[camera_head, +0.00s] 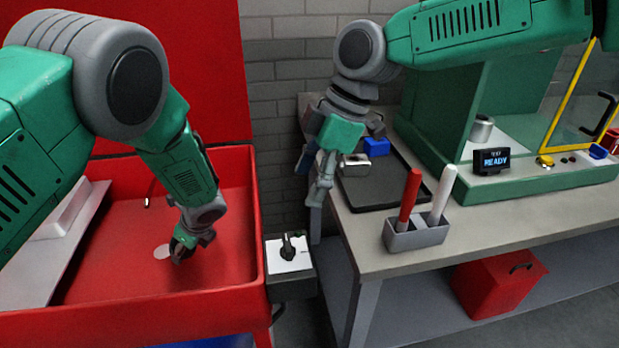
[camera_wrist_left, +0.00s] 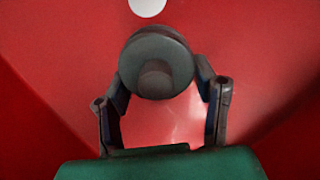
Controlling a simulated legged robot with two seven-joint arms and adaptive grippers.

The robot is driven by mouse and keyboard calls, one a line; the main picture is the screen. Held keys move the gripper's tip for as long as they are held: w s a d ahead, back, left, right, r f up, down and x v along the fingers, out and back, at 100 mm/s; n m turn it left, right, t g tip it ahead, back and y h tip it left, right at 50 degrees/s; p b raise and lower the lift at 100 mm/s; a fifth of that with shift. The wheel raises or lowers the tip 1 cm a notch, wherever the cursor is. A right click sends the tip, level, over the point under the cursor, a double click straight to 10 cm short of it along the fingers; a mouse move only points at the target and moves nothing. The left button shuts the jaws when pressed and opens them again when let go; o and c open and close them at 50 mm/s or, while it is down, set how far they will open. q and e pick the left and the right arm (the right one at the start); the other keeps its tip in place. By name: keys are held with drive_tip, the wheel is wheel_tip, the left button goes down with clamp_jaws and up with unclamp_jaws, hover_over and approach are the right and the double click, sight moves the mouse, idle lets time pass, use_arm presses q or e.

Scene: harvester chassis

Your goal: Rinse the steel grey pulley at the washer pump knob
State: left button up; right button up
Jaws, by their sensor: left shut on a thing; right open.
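My left gripper (camera_head: 181,252) reaches down into the red washer basin (camera_head: 110,275). In the left wrist view it is shut on a round, dark grey pulley (camera_wrist_left: 156,62) with a raised hub, held between the two fingers. In the head view the pulley cannot be told apart from the dark fingers. The washer pump knob (camera_head: 288,246) is black, on a white plate on a box at the basin's right side, apart from both grippers.
A pale disc (camera_head: 162,252) lies on the basin floor. The workbench (camera_head: 365,240) bears a black tray (camera_head: 385,185), a grey holder (camera_head: 415,236) with a red and a white stick, and a green machine showing READY (camera_head: 492,161). A red box (camera_head: 497,284) sits underneath.

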sight(194, 251)
use_arm(q)
drive_tip(key=shift+s+d+r+p, duration=0.3)
drive_tip(key=shift+d+r+p, duration=0.35)
drive_tip(key=shift+d+r, duration=0.2)
drive_tip(key=shift+s+d+r+p, duration=0.3)
drive_tip(key=shift+d+r+p, duration=0.4)
drive_tip(key=shift+d, duration=0.25)
